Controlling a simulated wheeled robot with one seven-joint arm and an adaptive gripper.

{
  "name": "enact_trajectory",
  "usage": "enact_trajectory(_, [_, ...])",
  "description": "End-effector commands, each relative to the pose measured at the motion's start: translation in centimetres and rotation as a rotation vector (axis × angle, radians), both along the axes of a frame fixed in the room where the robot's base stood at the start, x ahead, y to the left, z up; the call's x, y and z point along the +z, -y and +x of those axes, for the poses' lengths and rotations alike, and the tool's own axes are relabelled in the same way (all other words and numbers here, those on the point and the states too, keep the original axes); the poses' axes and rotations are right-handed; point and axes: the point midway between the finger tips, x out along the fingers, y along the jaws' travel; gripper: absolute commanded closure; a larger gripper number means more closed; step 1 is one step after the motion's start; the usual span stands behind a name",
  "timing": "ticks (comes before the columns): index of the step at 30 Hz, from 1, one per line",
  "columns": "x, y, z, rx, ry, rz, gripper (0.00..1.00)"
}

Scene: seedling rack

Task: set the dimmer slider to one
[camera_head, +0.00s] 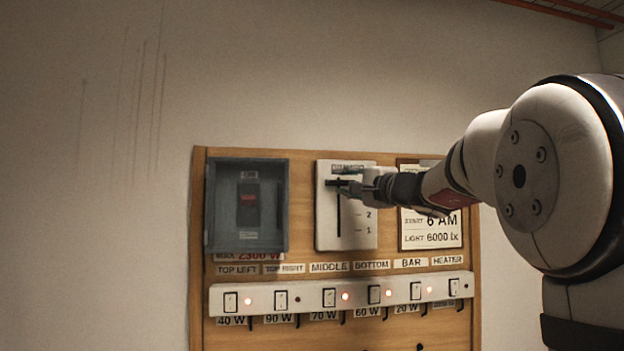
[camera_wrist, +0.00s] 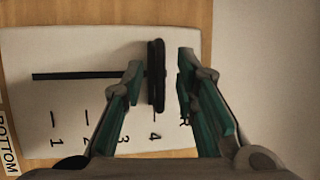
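The dimmer panel (camera_head: 330,228) is a pale plate with a vertical slot and numbered marks. In the wrist view the dimmer panel (camera_wrist: 75,50) lies sideways, with marks 1 to 4 running from left to right. The black slider knob (camera_wrist: 157,78) stands at about the 4 mark, at the right end of the visible slot. In the head view the slider knob (camera_head: 335,183) is near the slot's top, partly hidden by my gripper (camera_head: 354,182). My gripper (camera_wrist: 161,70) is open, one green finger on each side of the knob, with a small gap visible on both sides.
A grey breaker box (camera_head: 222,205) with a red switch is left of the dimmer. A notice card (camera_head: 430,232) is to the right, partly behind my arm. Below runs a white switch strip (camera_head: 262,299) with several rockers and red lights. The wooden board (camera_head: 198,270) carries everything.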

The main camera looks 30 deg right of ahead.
Motion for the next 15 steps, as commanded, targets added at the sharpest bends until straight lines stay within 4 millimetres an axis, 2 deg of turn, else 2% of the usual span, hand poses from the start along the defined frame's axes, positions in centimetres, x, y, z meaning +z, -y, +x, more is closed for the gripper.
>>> enact_trajectory(4, [0.12,-0.13,0.72,0.0,0.0,0.0,0.73])
enact_trajectory(12, [0.1,-0.13,0.83,0.0,0.0,0.0,0.73])
enact_trajectory(15, [0.1,-0.12,0.81,0.0,0.0,0.0,0.95])
